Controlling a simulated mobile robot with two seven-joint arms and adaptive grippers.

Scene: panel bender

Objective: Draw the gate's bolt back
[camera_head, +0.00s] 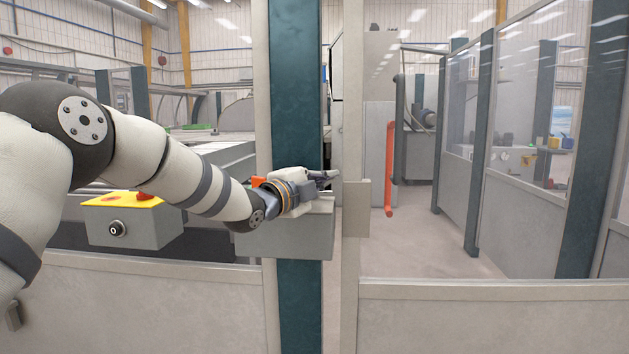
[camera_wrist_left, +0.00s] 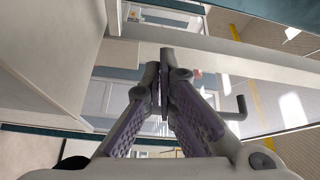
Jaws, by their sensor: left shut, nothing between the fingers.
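The gate (camera_head: 350,110) has a pale upright frame, with a grey plate (camera_head: 356,207) on its edge beside the teal post (camera_head: 297,90). A grey box (camera_head: 290,240) is fixed across the post. My left gripper (camera_head: 334,174) is above the box's right end, pointing right towards the gate's edge. In the left wrist view its fingers (camera_wrist_left: 165,65) are shut together with nothing between them. A dark bent rod (camera_wrist_left: 241,106) shows right of the fingers; I cannot tell if it is the bolt. My gripper and wrist cover part of the box's top. My right gripper is not in view.
A control box with a yellow top (camera_head: 122,200) and red button stands left, under my left arm. A low panel (camera_head: 150,300) runs along the front left. The floor (camera_head: 440,245) behind the gate is clear.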

